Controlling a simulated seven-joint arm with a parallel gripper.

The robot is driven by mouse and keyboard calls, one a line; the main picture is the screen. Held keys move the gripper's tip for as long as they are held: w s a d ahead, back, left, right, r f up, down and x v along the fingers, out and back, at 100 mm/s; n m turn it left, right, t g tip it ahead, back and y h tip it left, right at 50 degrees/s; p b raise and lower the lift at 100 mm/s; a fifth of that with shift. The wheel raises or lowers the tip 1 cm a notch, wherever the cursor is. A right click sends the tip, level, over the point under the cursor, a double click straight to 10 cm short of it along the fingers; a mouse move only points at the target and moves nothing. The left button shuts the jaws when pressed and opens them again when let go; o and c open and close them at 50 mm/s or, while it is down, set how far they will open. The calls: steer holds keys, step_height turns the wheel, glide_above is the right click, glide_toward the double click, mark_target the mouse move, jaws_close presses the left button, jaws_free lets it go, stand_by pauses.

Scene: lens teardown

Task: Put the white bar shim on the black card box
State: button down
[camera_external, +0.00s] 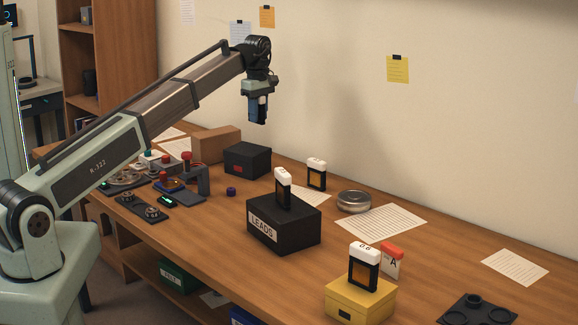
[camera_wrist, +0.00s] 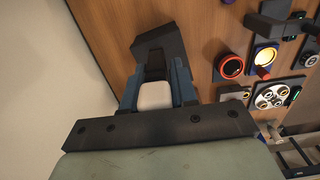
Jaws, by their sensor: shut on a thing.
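My gripper (camera_external: 258,110) hangs high over the back left of the bench, fingers pointing down. In the wrist view its blue fingers (camera_wrist: 184,88) are shut on a small white block, apparently the white bar shim (camera_wrist: 154,96). The shim is hidden in the external view. Two black boxes stand on the bench: a smaller one with a red label (camera_external: 247,160) roughly below my gripper, and a larger one marked LEADS (camera_external: 268,238). I cannot tell which is the card box. A dark box-like shape (camera_wrist: 162,45) shows beyond the fingers in the wrist view.
A black-and-white upright piece (camera_external: 283,188) stands on the LEADS box, another (camera_external: 316,174) on the bench. A yellow box (camera_external: 350,303) bears a similar piece. A brown carton (camera_external: 215,145) and several controls (camera_external: 187,175) stand left. A round tin (camera_external: 353,201) is farther right.

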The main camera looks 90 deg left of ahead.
mark_target(249, 149)
steer(key=s+a, duration=0.3)
steer(key=a, duration=0.1)
steer(key=f, duration=0.9)
steer(key=shift+s+d+f, duration=0.15)
steer(key=shift+d+f, duration=0.05)
steer(key=shift+f, duration=0.15)
steer(key=c, duration=0.9)
jaws_free()
step_height(249, 149, up, 12)
steer(key=shift+r, duration=0.2)
